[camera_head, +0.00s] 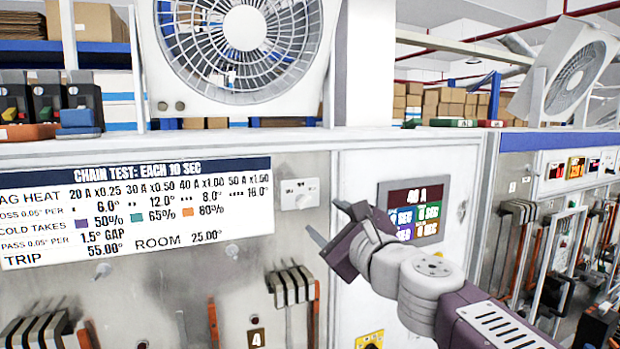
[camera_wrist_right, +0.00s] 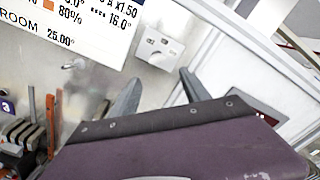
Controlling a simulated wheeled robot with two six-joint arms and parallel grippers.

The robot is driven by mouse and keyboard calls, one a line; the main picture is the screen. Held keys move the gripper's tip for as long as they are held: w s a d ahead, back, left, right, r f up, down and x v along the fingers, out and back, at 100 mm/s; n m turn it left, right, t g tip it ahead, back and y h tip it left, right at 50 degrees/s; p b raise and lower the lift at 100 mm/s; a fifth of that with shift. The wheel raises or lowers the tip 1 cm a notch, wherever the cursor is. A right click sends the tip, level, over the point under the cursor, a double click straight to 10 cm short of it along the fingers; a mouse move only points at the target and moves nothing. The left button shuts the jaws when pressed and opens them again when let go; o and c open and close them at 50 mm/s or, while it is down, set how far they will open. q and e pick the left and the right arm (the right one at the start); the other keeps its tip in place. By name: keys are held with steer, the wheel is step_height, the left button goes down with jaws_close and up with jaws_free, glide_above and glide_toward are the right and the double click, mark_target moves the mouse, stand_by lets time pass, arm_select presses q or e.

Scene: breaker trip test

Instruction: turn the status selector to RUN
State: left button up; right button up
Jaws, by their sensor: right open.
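A small white plate with a knob (camera_head: 299,194), which looks like the status selector, is on the grey panel just right of the test chart. Its lettering is too small to read. It also shows in the right wrist view, where the plate (camera_wrist_right: 160,48) lies ahead of the fingers. My right gripper (camera_head: 332,224) is open and empty, below and right of the plate in the head view. In the wrist view its two fingers (camera_wrist_right: 158,88) are apart, with the plate beyond them and no contact visible. My left gripper is not in view.
The chain test chart (camera_head: 135,212) covers the left panel. A 40 A display (camera_head: 413,210) is right of the selector, partly behind my right arm. Breaker levers (camera_head: 292,288) stick out below. A yellow switch plate (camera_head: 370,340) is at the bottom edge. A fan (camera_head: 243,45) stands above.

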mark_target(306, 203)
steer(key=x, duration=0.5)
steer(key=p+x, duration=0.1)
steer(key=x, duration=0.1)
steer(key=shift+a+r, duration=0.3)
steer(key=shift+a, duration=0.15)
steer(key=shift+a+r, duration=0.1)
steer(key=shift+a, duration=0.1)
steer(key=shift+s+r, duration=0.1)
steer(key=shift+s, duration=0.1)
steer(key=shift+w+d, duration=0.1)
steer(key=shift+w, duration=0.2)
steer(key=c, duration=0.4)
steer(key=shift+w, duration=0.1)
steer(key=c, duration=0.4)
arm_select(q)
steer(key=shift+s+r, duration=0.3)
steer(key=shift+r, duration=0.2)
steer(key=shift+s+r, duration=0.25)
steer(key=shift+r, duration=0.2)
arm_select(e)
jaws_close()
